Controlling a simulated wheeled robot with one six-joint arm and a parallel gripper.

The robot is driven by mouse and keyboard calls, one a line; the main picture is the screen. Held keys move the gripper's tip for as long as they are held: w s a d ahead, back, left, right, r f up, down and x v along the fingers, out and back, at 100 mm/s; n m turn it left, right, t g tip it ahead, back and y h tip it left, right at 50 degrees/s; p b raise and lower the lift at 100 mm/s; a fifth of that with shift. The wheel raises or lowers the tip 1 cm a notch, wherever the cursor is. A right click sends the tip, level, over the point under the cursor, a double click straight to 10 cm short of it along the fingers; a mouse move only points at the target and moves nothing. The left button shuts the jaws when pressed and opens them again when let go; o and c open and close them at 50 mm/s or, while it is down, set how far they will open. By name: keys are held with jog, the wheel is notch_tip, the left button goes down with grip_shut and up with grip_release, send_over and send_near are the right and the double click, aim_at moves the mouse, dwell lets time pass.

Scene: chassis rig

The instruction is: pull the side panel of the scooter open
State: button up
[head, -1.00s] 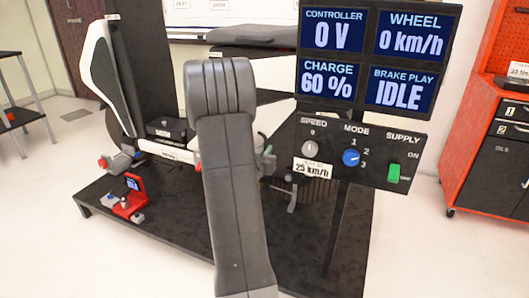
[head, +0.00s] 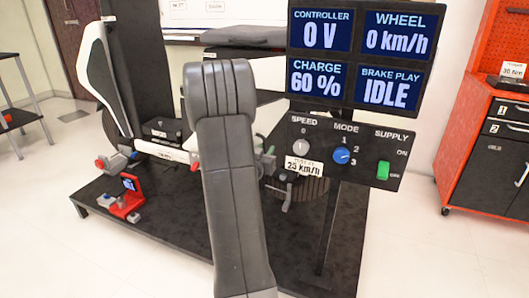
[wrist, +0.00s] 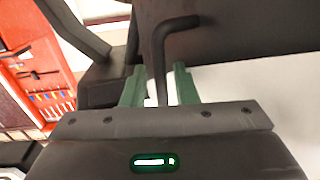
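The scooter (head: 92,60), white and black, stands on a black platform at the left of the head view. A low white side piece with a small label (head: 160,150) runs along its lower body; I cannot tell whether this is the side panel, and I see no panel standing open. In the head view my arm covers the middle, and my gripper does not show there. In the wrist view my gripper (wrist: 159,85) has its green fingers apart. A dark bent rod (wrist: 158,60) shows between them, with gaps on both sides. I cannot tell what the rod belongs to.
A display (head: 360,55) reads 0 V, 60 % and IDLE above a control box (head: 335,155) with knobs and a green switch. The black platform (head: 335,240) has a small red device (head: 127,198) on it. A red cabinet (head: 490,150) stands right. Floor at lower right is clear.

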jog(key=shift+s, duration=0.1)
jog(key=p+v, duration=0.2)
jog(key=v, duration=1.1)
jog(key=shift+s, duration=0.35)
jog(key=shift+a, duration=0.15)
